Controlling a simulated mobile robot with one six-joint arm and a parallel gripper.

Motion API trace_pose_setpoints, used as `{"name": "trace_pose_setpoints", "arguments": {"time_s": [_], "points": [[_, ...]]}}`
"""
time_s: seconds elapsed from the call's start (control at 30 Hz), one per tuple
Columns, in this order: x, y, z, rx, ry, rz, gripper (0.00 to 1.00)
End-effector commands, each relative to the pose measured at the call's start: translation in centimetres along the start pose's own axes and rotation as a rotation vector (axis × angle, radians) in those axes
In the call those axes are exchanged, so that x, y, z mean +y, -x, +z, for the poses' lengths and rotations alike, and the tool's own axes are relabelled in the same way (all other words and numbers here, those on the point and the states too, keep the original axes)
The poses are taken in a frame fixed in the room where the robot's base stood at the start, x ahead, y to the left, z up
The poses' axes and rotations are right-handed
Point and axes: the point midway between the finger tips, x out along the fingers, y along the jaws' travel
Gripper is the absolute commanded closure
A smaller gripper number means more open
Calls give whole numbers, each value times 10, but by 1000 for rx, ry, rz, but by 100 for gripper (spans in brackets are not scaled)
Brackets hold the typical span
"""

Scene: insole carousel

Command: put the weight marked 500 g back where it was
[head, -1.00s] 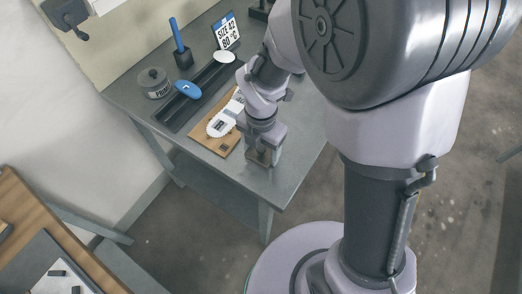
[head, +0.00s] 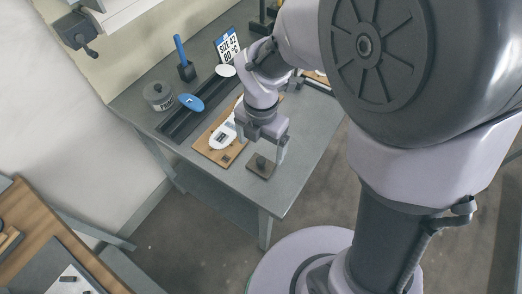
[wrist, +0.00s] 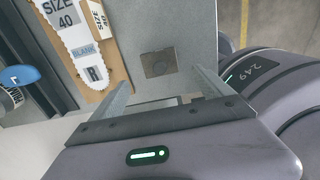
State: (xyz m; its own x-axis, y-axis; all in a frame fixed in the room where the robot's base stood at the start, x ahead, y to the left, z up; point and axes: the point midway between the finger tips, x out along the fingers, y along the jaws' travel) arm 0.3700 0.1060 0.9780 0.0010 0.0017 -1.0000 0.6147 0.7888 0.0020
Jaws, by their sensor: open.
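A white insole (head: 221,137) lies on a wooden board (head: 203,143) left of my gripper. Behind are a dark trough (head: 180,125), a blue-topped piece (head: 191,102), a grey pot (head: 158,96) and a size sign (head: 228,46). The table's front edge is close to the pad.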

Motion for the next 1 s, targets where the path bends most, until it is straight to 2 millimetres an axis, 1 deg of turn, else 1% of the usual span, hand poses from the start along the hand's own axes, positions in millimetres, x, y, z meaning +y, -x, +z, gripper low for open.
{"name": "trace_pose_setpoints", "arguments": {"time_s": [0.03, 0.1, 0.2, 0.27, 0.33, 0.37, 0.4, 0.47, 0.5, 0.57, 0.6, 0.7, 0.8, 0.83, 0.9, 1.0], "points": [[0, 17, 0, -1, 0, 1, 10], [0, 28, 0, -1, 0, 1, 10], [-1, 38, 0, 0, -12, 2, 10], [-4, 49, 1, -7, -104, 21, 10], [-16, 73, 1, -15, -384, 79, 10], [-25, 86, 0, -13, -558, 114, 10], [-37, 105, -2, 0, -824, 170, 10], [-58, 130, -8, 46, -1245, 259, 10], [-70, 144, -14, 94, -1516, 316, 10], [-88, 160, -23, 187, -1887, 390, 10], [-97, 168, -29, 259, -2103, 431, 10], [-114, 179, -40, 433, -2503, 496, 10], [-122, 183, -47, 547, -2707, 518, 10], [-122, 183, -48, 565, -2737, 519, 10], [-123, 183, -49, 583, -2768, 518, 10], [-123, 183, -49, 583, -2768, 517, 10]]}}
